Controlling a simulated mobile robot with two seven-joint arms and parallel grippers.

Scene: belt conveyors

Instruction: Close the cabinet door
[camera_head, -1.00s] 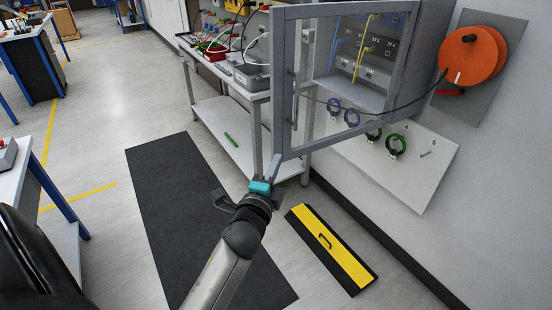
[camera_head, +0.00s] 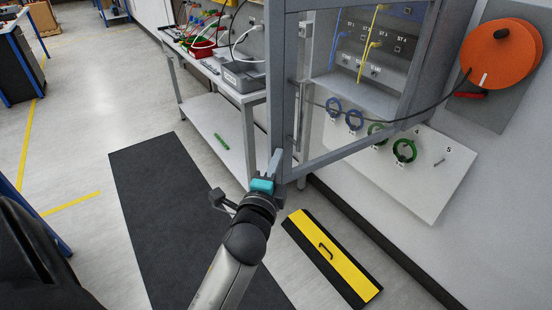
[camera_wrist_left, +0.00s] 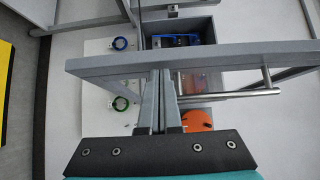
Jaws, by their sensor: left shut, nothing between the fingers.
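The grey cabinet (camera_head: 424,62) is on the wall, with sockets and cables inside. Its framed, see-through door (camera_head: 277,85) stands open towards me; a bar handle (camera_head: 298,112) is on its upright edge. In the left wrist view the door frame (camera_wrist_left: 215,57) crosses the picture, with the handle (camera_wrist_left: 235,93) beside it. My left gripper (camera_head: 275,161) is at the door's lower free corner. Its fingers (camera_wrist_left: 161,78) are together and empty, tips at the frame; whether they touch cannot be told. My right gripper is not in view.
A white workbench (camera_head: 215,75) with trays and cables stands left of the door. A board with green and blue cable rings (camera_head: 432,185) hangs below the cabinet. A cable reel (camera_head: 500,55) is at the right. A yellow-black ramp (camera_head: 330,260) and a dark mat (camera_head: 175,215) lie on the floor.

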